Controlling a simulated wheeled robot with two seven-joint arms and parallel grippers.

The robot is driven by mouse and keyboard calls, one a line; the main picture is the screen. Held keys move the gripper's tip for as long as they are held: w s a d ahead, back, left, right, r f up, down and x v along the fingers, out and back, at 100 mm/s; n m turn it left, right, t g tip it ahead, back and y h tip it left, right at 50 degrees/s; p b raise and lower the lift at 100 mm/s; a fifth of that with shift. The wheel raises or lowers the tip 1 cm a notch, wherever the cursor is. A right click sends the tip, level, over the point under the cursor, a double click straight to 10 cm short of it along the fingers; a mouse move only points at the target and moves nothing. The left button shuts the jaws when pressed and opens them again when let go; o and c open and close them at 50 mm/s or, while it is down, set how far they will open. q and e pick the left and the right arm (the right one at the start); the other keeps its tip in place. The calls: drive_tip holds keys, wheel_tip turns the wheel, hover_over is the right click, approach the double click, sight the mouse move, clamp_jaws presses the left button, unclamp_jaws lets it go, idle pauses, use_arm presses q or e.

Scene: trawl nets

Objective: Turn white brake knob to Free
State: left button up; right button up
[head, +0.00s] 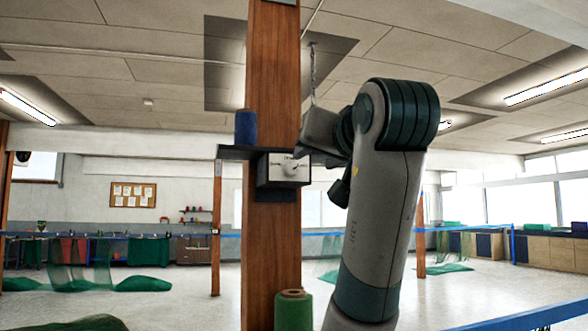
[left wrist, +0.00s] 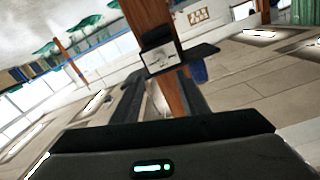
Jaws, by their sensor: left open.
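The white brake knob (head: 291,169) sits on the pale dial face of a dark box (head: 263,180) fixed to a wooden post (head: 272,235). Small markings ring the knob, too small to read surely, so its setting is unclear. In the left wrist view the box (left wrist: 147,68) and its pale face show tilted beyond the fingers. My left gripper (head: 318,163) is open and empty, just right of the box in the head view. In the left wrist view its two dark fingers (left wrist: 160,92) stand apart, short of the box. My right gripper is in neither view.
A dark shelf (head: 236,152) juts from the post above the box, with a blue spool (head: 246,127) on it. A green spool (head: 293,311) stands low before the post. A blue rail (head: 520,318) crosses at lower right. Green nets (head: 143,284) lie on the floor behind.

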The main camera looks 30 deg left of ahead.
sight(292, 170)
use_arm(q)
drive_tip(key=p+x, duration=0.9)
drive_tip(key=x, duration=0.7)
drive_tip(key=shift+w+a+p, duration=0.1)
drive_tip(key=shift+p, duration=0.2)
drive_tip(key=shift+w+a, duration=0.3)
drive_tip(key=shift+c, duration=0.5)
clamp_jaws()
